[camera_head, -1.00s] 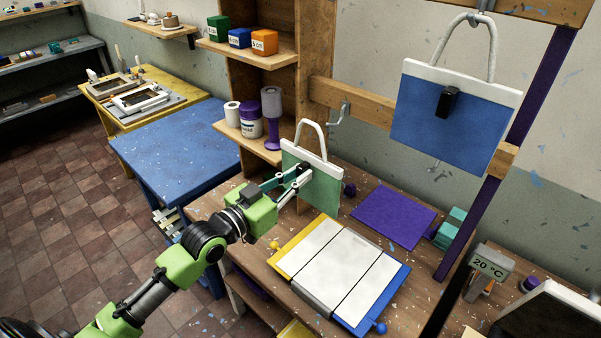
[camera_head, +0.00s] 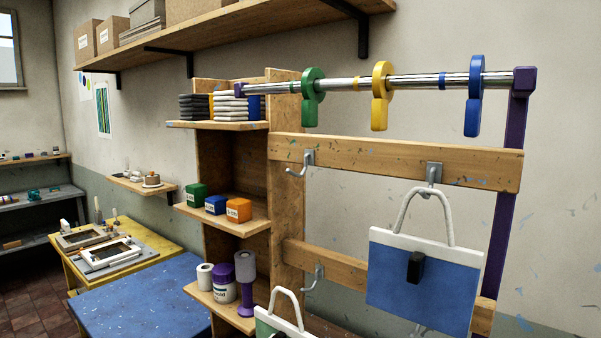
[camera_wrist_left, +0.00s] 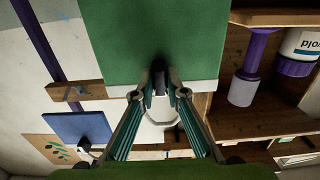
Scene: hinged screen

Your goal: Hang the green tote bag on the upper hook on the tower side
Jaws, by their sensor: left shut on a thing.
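The upper hook on the tower side (camera_head: 305,160) is bare, on the upper rail beside the wooden tower (camera_head: 288,195). The bag hangs well below it, near the lower hook. My right gripper is not in view.
A blue tote bag (camera_head: 420,285) hangs from the other upper hook (camera_head: 433,174). A bare lower hook (camera_head: 316,278) is on the lower rail. A metal bar (camera_head: 420,82) with coloured rings crosses above. The wall between the upper hooks is clear.

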